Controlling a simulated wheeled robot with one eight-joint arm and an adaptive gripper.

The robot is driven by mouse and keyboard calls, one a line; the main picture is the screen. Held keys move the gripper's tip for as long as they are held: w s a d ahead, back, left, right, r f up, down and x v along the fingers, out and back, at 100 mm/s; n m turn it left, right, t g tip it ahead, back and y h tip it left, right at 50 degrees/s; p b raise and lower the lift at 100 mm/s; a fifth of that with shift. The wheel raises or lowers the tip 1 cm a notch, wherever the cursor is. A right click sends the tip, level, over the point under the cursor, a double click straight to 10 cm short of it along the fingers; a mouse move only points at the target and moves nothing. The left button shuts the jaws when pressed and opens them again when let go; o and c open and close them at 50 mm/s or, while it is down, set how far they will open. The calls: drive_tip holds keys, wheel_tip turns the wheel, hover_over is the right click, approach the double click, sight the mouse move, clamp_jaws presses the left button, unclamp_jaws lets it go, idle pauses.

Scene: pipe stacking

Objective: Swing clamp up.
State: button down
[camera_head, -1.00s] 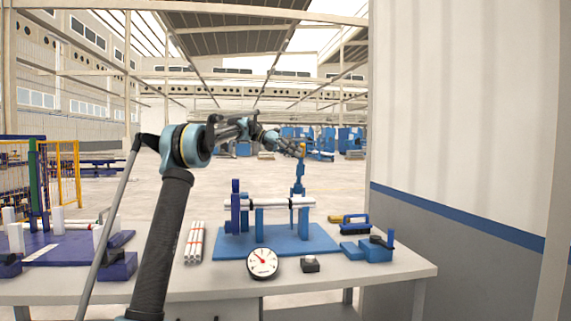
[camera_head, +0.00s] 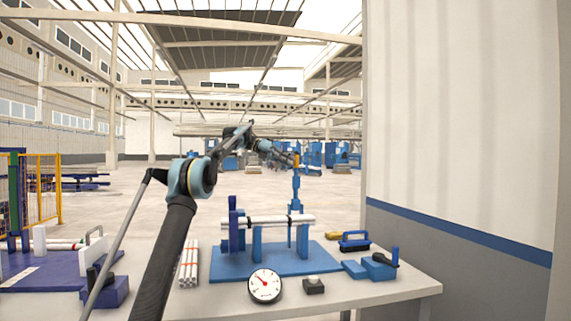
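A blue clamp arm (camera_head: 296,182) stands upright behind the right end of the blue fixture (camera_head: 225,268), its tip orange. My gripper (camera_head: 294,161) is at this orange tip. It is too small and dark to tell whether its fingers are shut on the tip or only touch it. White pipes (camera_head: 268,222) with dark and red bands lie across the blue uprights of the fixture.
Bundled pipes (camera_head: 188,264) lie left of the fixture.

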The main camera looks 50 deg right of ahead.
drive_tip(key=shift+s+d+r, duration=0.15)
drive_tip(key=shift+s+d, duration=0.1)
drive_tip(key=w+a, duration=0.7)
drive_tip(key=shift+a, duration=0.2)
idle(0.7)
drive_tip(key=shift+w, duration=0.15)
idle(0.3)
